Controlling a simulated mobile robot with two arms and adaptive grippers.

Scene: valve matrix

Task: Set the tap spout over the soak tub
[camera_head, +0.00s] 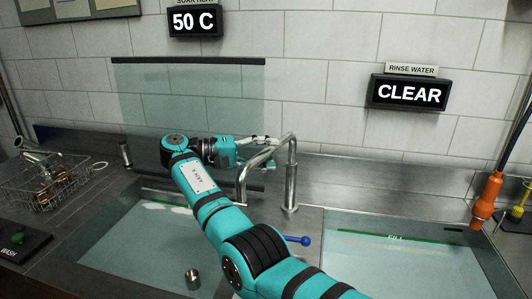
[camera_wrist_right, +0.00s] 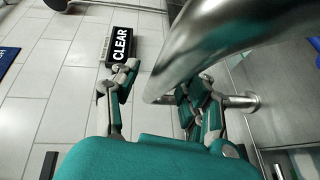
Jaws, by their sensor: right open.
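The tap (camera_head: 291,175) is a bent steel pipe rising between two tubs. Its spout (camera_head: 262,158) reaches left over the soak tub side; my arm partly hides the area below its end. The soak tub (camera_head: 105,250) is the left basin, under the 50 C display. My right gripper (camera_head: 262,139) is open at the back of the spout. In the right wrist view, the spout (camera_wrist_right: 210,45) crosses close in front of the open fingers (camera_wrist_right: 160,88); I cannot tell whether they touch. My left gripper is not in view.
The right basin (camera_head: 400,270) has a green FILL line. A blue-knobbed lever (camera_head: 298,240) is beside the tap. A steel cup (camera_head: 192,279) is in the left basin. A wire basket (camera_head: 45,185) stands left; an orange sprayer (camera_head: 487,195) hangs right. A clear panel (camera_head: 190,95) stands behind.

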